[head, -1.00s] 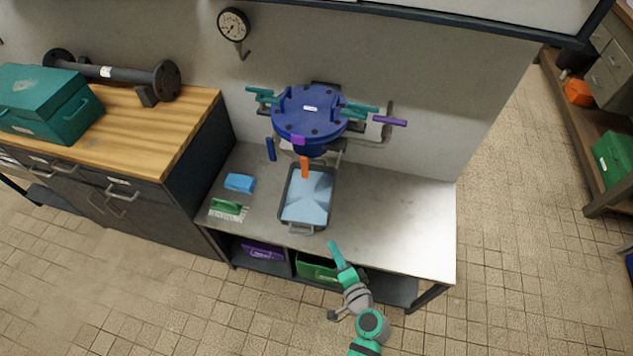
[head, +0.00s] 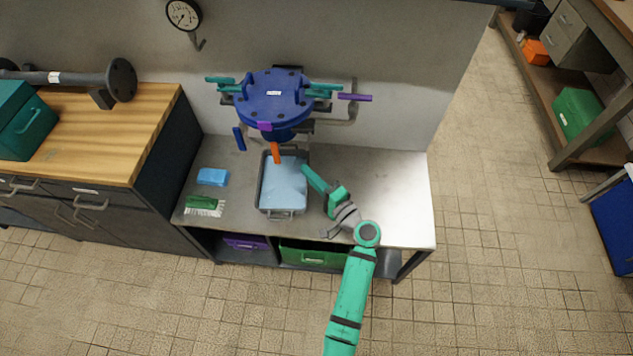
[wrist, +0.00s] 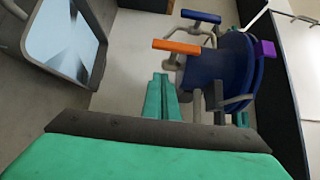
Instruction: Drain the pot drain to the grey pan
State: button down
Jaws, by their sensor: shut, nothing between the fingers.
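The blue lidded pot (head: 275,98) is mounted against the back wall above the steel bench. An orange lever (head: 276,152) hangs at its underside; the same orange lever (wrist: 177,46) shows in the wrist view beside the blue pot body (wrist: 222,66). The grey pan (head: 263,190) sits on the bench below the pot and has a pale blue, shiny inside. My gripper (head: 306,170) is shut and empty, just right of the pan's back right corner. In the wrist view its green fingers (wrist: 161,92) are together, apart from the orange lever.
Purple handles (head: 355,97) and teal handles (head: 322,88) stick out around the pot, with a blue lever (head: 239,138) at left. A blue block (head: 212,177) and green brush (head: 203,203) lie left of the pan. The bench's right side is clear.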

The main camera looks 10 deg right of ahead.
jog(key=w+a, duration=0.3)
jog(key=a, duration=0.2)
jog(key=shift+w+a, duration=0.15)
jog(key=shift+w, duration=0.15)
jog(key=shift+w, duration=0.1)
